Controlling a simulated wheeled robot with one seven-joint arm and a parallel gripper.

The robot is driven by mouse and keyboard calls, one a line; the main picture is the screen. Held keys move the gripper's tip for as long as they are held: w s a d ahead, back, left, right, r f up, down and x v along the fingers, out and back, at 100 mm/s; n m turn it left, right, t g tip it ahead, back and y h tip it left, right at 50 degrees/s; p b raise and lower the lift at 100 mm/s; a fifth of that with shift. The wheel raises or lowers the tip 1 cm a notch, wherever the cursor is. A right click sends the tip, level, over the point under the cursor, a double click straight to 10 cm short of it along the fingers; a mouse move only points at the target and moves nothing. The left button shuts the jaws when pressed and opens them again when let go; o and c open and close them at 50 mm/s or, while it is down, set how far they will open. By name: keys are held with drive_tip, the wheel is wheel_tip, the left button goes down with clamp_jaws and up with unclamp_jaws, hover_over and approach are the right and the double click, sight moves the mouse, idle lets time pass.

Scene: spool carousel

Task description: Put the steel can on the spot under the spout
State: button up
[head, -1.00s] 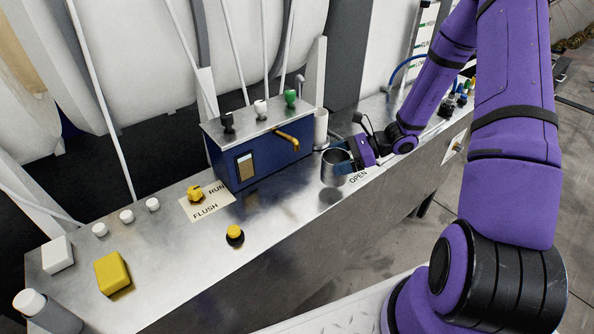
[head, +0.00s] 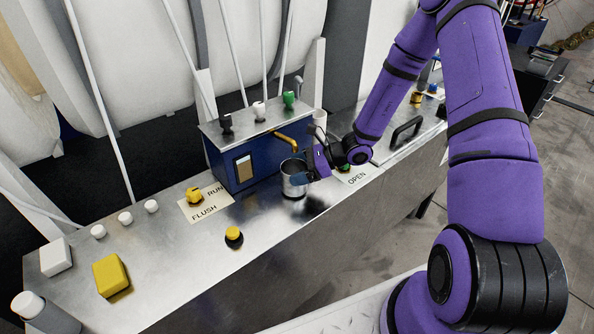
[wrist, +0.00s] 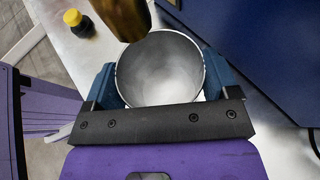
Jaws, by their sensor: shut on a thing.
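The steel can (head: 293,182) is upright at the front of the blue dispenser box (head: 240,165), just below the brass spout (head: 287,140). My gripper (head: 304,178) comes from the right and is shut on the can. In the wrist view the blue fingers clasp both sides of the can (wrist: 160,75), which looks empty inside. The spout (wrist: 124,18) overlaps the can's far rim in that view. I cannot tell whether the can's base touches the steel counter. The spot under it is hidden.
On the counter (head: 170,265), a yellow knob (head: 194,195) sits on the RUN/FLUSH label, with a yellow-topped button (head: 234,235) in front. A yellow block (head: 111,274) lies left. An OPEN label (head: 357,178) and a black handle (head: 406,131) are to the right.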

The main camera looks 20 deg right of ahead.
drive_tip(key=shift+f, duration=0.3)
drive_tip(key=shift+f, duration=0.1)
drive_tip(key=o, duration=0.9)
drive_tip(key=shift+o, duration=0.2)
